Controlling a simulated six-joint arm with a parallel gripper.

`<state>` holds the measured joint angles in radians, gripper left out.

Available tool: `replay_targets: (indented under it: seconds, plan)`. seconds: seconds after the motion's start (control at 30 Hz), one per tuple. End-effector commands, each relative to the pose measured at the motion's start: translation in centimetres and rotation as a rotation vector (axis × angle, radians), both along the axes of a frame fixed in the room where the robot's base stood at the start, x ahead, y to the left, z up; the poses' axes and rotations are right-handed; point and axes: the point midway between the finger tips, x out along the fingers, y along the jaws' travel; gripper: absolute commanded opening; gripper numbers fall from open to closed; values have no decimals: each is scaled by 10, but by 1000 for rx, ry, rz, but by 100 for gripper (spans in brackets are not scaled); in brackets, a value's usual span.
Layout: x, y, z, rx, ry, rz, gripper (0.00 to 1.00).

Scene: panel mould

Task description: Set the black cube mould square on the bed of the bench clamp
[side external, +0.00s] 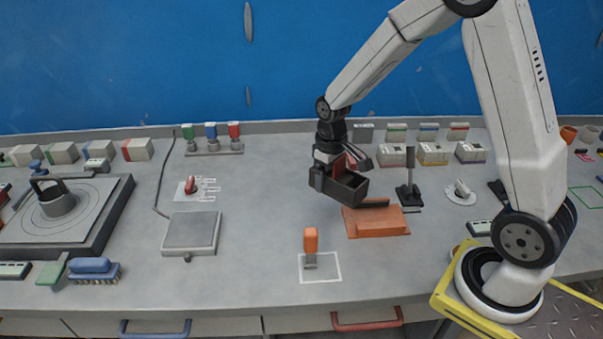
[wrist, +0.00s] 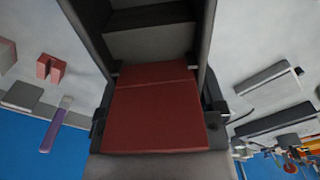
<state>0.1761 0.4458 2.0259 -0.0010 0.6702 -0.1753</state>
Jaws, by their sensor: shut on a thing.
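The black cube mould (side external: 347,190) is an open-topped dark box held by my gripper (side external: 334,172), which is shut on it. In the wrist view the mould (wrist: 150,38) lies between the two grey fingers, and its hollow inside shows. The orange-brown block with a dark bar along its back appears to be the bench clamp (side external: 377,225). It lies on the bench just below and right of the mould in the side view. The mould looks raised and slightly tilted in that view. I cannot tell its exact height or whether it touches the clamp.
A black upright stand (side external: 409,192) and a white round fitting (side external: 460,193) stand right of the clamp. An orange-handled tool (side external: 311,246) stands in a white outlined square in front. A grey plate (side external: 191,232) lies left. The bench between plate and mould is clear.

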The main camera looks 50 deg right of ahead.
Motion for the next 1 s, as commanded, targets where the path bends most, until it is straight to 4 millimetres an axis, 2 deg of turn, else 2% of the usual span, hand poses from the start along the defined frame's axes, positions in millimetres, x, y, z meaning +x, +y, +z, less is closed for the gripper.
replay_targets:
  seconds: [0.27,0.47,0.73,1.0]
  plan:
    - [2,-7,2,0,-3,-26,18]
    - [5,-34,10,-1,-3,-122,18]
    - [3,-103,31,-1,-4,-370,18]
    - [-14,-177,54,0,-3,-632,18]
